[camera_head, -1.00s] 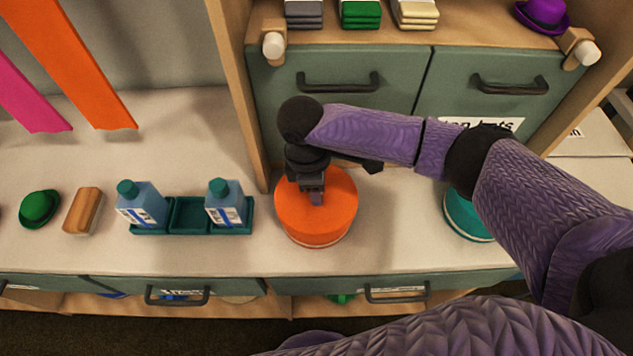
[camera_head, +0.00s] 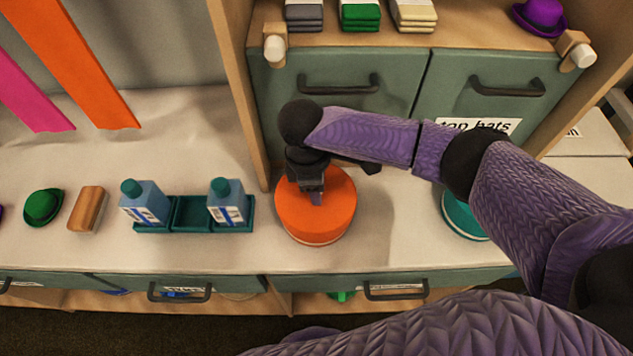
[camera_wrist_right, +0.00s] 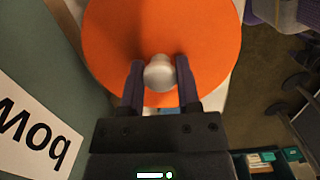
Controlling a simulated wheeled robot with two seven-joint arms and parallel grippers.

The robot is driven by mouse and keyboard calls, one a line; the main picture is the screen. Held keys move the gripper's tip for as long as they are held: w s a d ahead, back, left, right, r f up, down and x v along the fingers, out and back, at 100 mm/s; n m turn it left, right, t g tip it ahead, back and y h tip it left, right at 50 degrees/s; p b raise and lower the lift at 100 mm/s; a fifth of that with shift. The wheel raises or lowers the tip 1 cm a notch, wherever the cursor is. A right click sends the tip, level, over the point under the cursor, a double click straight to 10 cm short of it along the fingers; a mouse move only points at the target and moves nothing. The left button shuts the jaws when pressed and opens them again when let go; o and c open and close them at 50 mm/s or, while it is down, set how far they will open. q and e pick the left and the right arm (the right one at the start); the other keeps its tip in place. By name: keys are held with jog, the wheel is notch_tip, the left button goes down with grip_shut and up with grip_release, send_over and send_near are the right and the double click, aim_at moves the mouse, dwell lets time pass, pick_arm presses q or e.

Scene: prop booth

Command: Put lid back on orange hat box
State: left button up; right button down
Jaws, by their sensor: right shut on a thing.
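The orange hat box (camera_head: 312,234) stands upright on the counter right of the tray, with its round orange lid (camera_head: 333,207) on top; it looks seated, with a thin pale line below its rim. My right gripper (camera_head: 317,199) is over the middle of the lid. In the right wrist view my right gripper (camera_wrist_right: 159,80) has its two fingers on either side of a pale round knob (camera_wrist_right: 159,72) at the lid's centre, shut on it. The wrist view also shows the orange lid (camera_wrist_right: 115,35) filling the top. My left gripper is in neither view.
A green tray (camera_head: 192,215) with two blue bottles stands left of the box. A brush (camera_head: 87,208) and a green hat (camera_head: 43,206) lie farther left. A teal box (camera_head: 463,217) stands right, partly behind my arm. Cabinet doors (camera_head: 345,85) rise behind.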

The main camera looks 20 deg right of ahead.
grip_release()
dwell(0.4)
jog(key=shift+r, duration=0.1)
